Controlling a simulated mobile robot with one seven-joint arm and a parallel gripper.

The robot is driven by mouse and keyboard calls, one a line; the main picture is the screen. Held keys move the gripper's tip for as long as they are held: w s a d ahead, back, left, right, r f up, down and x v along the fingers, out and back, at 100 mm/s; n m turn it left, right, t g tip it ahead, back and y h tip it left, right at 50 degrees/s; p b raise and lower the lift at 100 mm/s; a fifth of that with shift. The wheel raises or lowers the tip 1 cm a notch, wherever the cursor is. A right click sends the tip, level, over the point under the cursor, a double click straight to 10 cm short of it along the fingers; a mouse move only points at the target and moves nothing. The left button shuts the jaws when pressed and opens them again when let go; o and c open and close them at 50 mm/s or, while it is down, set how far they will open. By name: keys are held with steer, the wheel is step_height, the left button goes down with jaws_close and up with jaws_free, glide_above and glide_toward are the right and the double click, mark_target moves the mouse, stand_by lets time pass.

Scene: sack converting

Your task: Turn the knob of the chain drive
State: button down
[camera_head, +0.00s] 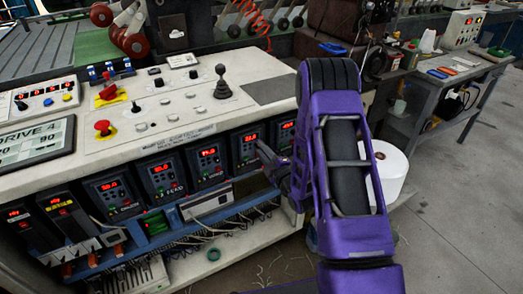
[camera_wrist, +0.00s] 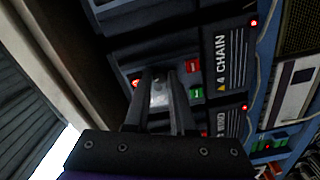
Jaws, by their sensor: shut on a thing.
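The chain drive (camera_wrist: 229,58) is a dark module in the wrist view, with a "4 CHAIN" label that reads sideways. A red button and a green button sit on its face beside my fingers. My gripper (camera_wrist: 160,82) is shut on a small light-grey knob (camera_wrist: 159,96), seen between the two fingers; the fingers hide much of it. In the head view my gripper (camera_head: 264,153) reaches the row of drive modules from the right, and the knob is hidden there.
Other drive modules with red digits (camera_head: 164,174) line the console front. Above them are a joystick (camera_head: 222,82) and a red emergency button (camera_head: 103,128). Cables hang below. A white roll (camera_head: 389,172) stands behind my arm. The floor at right is clear.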

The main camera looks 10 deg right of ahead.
steer(key=n, duration=1)
steer(key=shift+n, duration=0.3)
stand_by(0.4)
steer(key=c, duration=0.8)
jaws_free()
steer(key=shift+o, duration=0.2)
steer(key=shift+s, duration=0.1)
steer(key=v, duration=1.7)
